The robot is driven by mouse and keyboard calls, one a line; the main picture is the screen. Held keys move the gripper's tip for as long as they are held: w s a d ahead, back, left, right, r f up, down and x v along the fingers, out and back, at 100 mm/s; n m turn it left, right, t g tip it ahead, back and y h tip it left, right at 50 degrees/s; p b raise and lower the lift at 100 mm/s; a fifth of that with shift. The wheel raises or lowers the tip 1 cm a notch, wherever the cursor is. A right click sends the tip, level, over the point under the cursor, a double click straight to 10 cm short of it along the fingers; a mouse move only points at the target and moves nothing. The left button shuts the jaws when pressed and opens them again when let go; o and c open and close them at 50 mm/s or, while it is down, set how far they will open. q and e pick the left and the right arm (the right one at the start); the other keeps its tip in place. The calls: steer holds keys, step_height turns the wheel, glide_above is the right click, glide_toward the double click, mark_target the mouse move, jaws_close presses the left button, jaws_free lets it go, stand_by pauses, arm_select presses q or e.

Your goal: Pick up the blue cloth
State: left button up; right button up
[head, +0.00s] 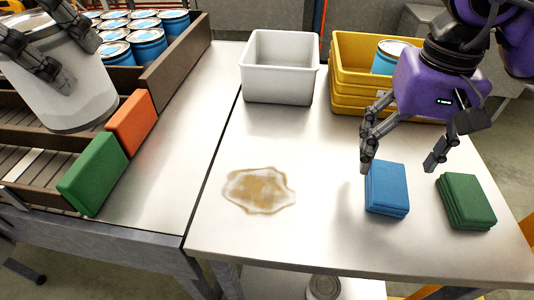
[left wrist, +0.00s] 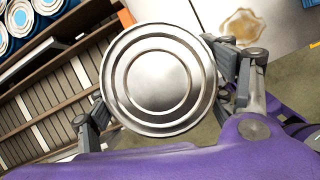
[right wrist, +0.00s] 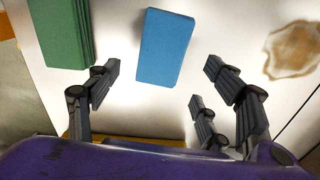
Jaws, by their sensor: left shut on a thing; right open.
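The blue cloth (head: 387,188) lies folded on the right-hand table, left of a folded green cloth (head: 466,201). In the right wrist view the blue cloth (right wrist: 166,47) lies ahead of the fingertips, between their lines. My right gripper (head: 404,163) is open and empty, above and just behind the blue cloth; its left fingers are close to the cloth's far edge, and contact is unclear. My left gripper (head: 30,55) is shut on a large metal can (head: 68,85), held over the roller conveyor at the left. The can's round end (left wrist: 160,80) fills the middle of the left wrist view.
A brown spill (head: 259,190) marks the table left of the blue cloth. A white bin (head: 280,67) and stacked yellow crates (head: 347,80) holding a blue can stand at the back. Green (head: 93,174) and orange (head: 131,123) blocks line the conveyor edge.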

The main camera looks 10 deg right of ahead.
mark_target(389, 174)
arm_select(q)
steer(key=shift+s+r, duration=0.2)
steer(key=shift+r, duration=0.5)
arm_select(e)
step_height(389, 174, down, 4)
steer(key=shift+f, duration=0.1)
steer(key=c, duration=1.2)
